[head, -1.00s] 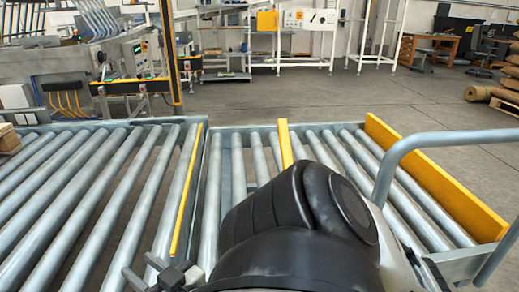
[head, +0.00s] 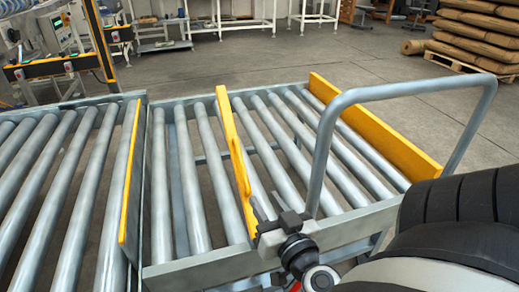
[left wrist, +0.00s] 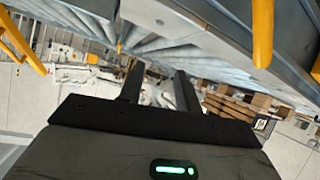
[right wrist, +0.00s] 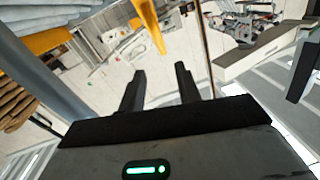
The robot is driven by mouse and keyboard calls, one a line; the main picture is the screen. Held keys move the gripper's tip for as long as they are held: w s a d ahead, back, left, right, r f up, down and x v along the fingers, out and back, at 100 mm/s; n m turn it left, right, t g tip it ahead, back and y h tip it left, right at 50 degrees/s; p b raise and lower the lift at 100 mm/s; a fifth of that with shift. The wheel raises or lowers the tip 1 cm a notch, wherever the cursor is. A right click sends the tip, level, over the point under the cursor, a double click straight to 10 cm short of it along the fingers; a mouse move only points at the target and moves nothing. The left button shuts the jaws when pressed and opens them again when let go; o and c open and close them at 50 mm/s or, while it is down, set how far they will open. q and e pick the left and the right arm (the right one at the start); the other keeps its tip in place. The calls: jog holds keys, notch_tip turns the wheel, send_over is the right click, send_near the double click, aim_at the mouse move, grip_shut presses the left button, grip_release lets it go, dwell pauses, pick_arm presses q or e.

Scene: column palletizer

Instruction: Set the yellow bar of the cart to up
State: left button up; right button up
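The cart (head: 180,268) is a grey roller frame with a bent tube handle. A narrow yellow bar (head: 228,130) runs across it between the rollers, from the back rail to the near rail. I cannot tell whether it is raised. My right gripper (head: 266,205) is beside the bar's near end, open, and hides part of it; I cannot tell whether they touch. In the right wrist view the fingers (right wrist: 158,85) are apart and empty, with a yellow piece beyond them. My left gripper (left wrist: 158,82) is open and empty in the left wrist view, outside the head view.
A tall yellow side board (head: 370,125) lines the cart's right side. A roller conveyor (head: 60,190) with a yellow strip (head: 130,175) at its end adjoins the cart on the left. The tube handle (head: 400,88) rises near my right arm. Stacked brown sacks (head: 480,40) stand behind, beyond open floor.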

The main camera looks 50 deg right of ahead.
aim_at(243, 165)
jog(key=b+x, duration=0.1)
jog(key=x, duration=1.3)
jog(key=shift+w+d, duration=0.2)
jog(key=shift+w, duration=0.1)
grip_shut()
